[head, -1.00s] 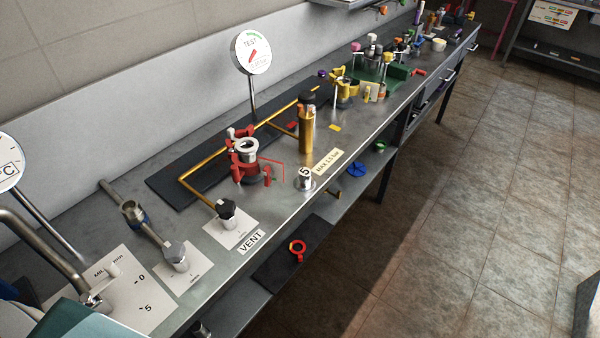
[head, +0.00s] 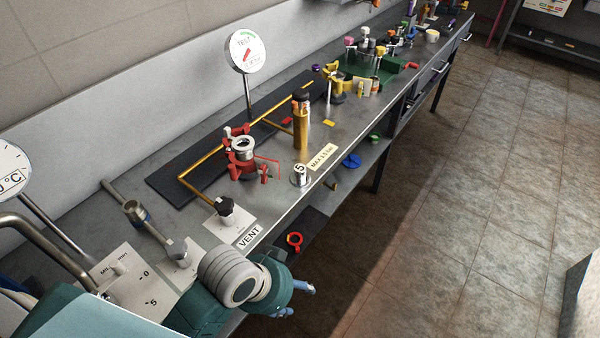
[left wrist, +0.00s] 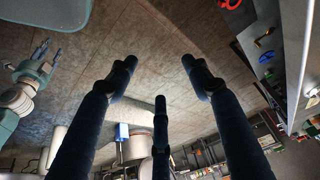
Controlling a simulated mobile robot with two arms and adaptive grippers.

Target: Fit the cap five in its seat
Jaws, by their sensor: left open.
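The cap five (head: 300,176) is a small silver cylinder with a 5 on its top. It stands upright on the bench near the front edge. Left of it, a steel fitting (head: 243,147) with a ring-shaped top stands among red clamp parts; I cannot tell for sure that it is the seat. My left gripper (head: 300,299) is in front of the bench's front edge, low in the head view, well apart from the cap. Its dark fingers are spread and empty in the left wrist view (left wrist: 158,80). My right gripper (left wrist: 44,55) shows small at the left there; its opening is unclear.
A brass cylinder (head: 300,128) stands behind the cap. A black knob (head: 224,205) and a gauge on a post (head: 247,52) are near the fitting. A red ring (head: 294,240) lies on the lower shelf.

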